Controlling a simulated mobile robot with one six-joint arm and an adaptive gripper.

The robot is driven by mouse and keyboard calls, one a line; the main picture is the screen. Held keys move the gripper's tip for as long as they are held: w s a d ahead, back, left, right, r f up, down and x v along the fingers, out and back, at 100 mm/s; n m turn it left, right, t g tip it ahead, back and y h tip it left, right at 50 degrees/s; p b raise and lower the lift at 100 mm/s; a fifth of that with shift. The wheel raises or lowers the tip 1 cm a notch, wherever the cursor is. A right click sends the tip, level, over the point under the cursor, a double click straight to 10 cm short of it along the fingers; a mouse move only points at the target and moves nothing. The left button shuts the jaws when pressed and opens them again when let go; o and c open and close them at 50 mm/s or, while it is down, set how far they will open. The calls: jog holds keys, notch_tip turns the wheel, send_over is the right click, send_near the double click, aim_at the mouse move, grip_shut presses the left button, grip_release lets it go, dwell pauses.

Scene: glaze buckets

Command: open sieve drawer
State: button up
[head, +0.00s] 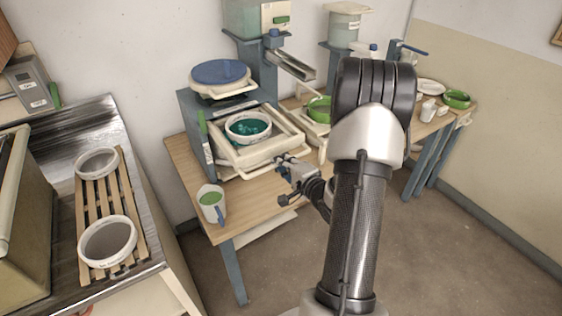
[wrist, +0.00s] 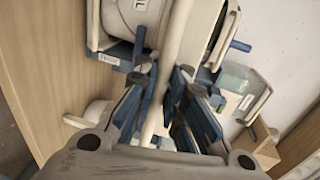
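The sieve drawer (head: 292,137) is a cream tray standing out from a blue-grey cabinet (head: 190,122) on the wooden table. A white bowl with teal contents (head: 248,128) sits in it. A thin cream handle bar (head: 247,175) runs along the drawer's front. My gripper (head: 283,162) is at the right part of this bar. In the wrist view, the cream bar (wrist: 174,45) passes between the blue-grey fingers of my gripper (wrist: 168,76), which look closed around it. The exact contact is partly hidden.
A mug with green contents (head: 212,203) stands near the table's front left corner. A round blue lid (head: 220,72) sits above the drawer. A green bowl (head: 320,109) is to the right. A bench (head: 62,255) at left holds a slatted rack with two white bowls.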

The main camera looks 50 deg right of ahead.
jog(key=o, duration=0.5)
jog(key=v, duration=1.2)
jog(key=shift+r, duration=0.1)
jog(key=shift+w, duration=0.1)
